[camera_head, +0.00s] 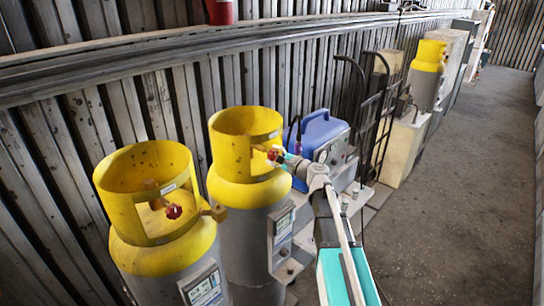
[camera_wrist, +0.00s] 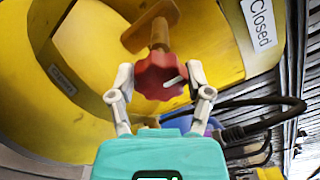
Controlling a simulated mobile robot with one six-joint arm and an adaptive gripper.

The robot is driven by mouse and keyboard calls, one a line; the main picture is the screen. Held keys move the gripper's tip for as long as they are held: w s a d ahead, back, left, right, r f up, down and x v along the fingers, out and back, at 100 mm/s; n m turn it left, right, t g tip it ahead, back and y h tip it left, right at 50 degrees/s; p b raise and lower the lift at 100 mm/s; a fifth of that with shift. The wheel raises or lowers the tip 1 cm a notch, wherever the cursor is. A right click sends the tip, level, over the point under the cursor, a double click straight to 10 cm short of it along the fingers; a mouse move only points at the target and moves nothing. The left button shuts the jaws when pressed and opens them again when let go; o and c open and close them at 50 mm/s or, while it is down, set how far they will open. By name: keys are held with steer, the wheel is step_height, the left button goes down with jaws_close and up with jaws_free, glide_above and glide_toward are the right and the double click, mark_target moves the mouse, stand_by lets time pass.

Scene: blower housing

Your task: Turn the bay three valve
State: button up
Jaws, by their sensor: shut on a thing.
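A red valve knob (camera_head: 273,153) sits on the brass stem inside the yellow collar of the second gas cylinder (camera_head: 232,194). My gripper (camera_head: 279,157) reaches in through the collar's opening from the right. In the wrist view the two pale fingers of my gripper (camera_wrist: 160,78) are on either side of the red knob (camera_wrist: 157,73), shut on it. A white mark shows on the knob. A white "Closed" label (camera_wrist: 262,22) is on the yellow collar at upper right; a second label (camera_wrist: 62,79) at left is hard to read.
A nearer yellow-topped cylinder (camera_head: 160,250) with its own red knob (camera_head: 173,212) stands to the left. A blue case (camera_head: 322,130) and a black hand truck (camera_head: 372,112) stand to the right. A corrugated wall is behind; open floor (camera_head: 460,190) lies right.

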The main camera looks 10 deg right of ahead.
steer(key=o, duration=1.1)
steer(key=shift+a+f, duration=0.1)
steer(key=shift+f, duration=0.1)
steer(key=shift+o, duration=0.2)
steer(key=shift+s+d+r, duration=0.2)
steer(key=shift+w+a, duration=0.1)
steer(key=shift+w, duration=0.1)
steer(key=shift+s, duration=0.15)
steer(key=v, duration=1.2)
steer(key=shift+a+f, duration=0.1)
